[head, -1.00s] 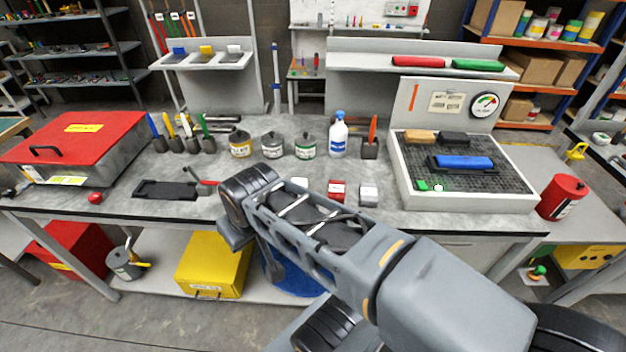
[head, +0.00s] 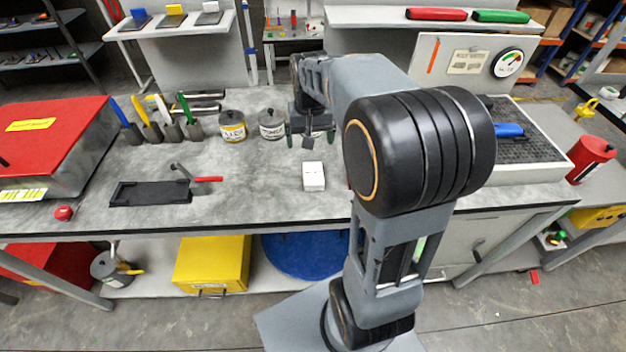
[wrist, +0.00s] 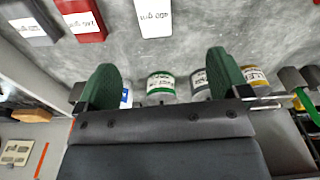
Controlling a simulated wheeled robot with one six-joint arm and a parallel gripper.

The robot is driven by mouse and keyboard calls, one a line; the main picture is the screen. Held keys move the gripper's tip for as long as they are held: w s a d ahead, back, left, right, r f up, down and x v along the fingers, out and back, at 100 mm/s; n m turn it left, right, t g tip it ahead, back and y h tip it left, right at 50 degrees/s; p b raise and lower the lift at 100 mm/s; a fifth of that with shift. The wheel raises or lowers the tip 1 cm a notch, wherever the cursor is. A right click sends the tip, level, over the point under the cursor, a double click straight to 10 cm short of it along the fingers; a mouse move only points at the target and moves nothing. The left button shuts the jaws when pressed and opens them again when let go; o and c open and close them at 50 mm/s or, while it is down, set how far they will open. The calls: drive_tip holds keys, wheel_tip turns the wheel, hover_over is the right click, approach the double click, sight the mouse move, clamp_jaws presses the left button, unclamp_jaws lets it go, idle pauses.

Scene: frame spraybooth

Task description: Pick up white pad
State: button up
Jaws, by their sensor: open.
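A small white pad (head: 313,176) with a printed label lies on the grey bench, in front of my gripper (head: 310,138) in the head view. In the wrist view the white pad (wrist: 153,18) is at the top centre, partly cut off by the frame edge. My gripper (wrist: 162,64) is open there, with two green fingers spread apart and nothing between them. The pad lies beyond the fingertips, apart from them. My arm partly hides the bench to the right of the pad in the head view.
A red pad (wrist: 79,18) and a grey pad (wrist: 34,20) lie beside the white one. Several cans, including a green-banded can (wrist: 161,84), stand near the fingers. A black tray (head: 150,192) and a red-handled tool (head: 200,178) lie left; bench between is clear.

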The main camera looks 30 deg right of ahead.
wheel_tip(320, 180, down, 4)
drive_tip(key=w+d, duration=0.2)
hover_over(313, 170)
drive_tip(key=shift+m+g, duration=0.4)
wheel_tip(313, 170, down, 6)
drive_tip(key=shift+d+f, duration=0.1)
drive_tip(key=shift+f+p, duration=0.3)
drive_tip(key=shift+f, duration=2.7)
drive_tip(key=c, duration=1)
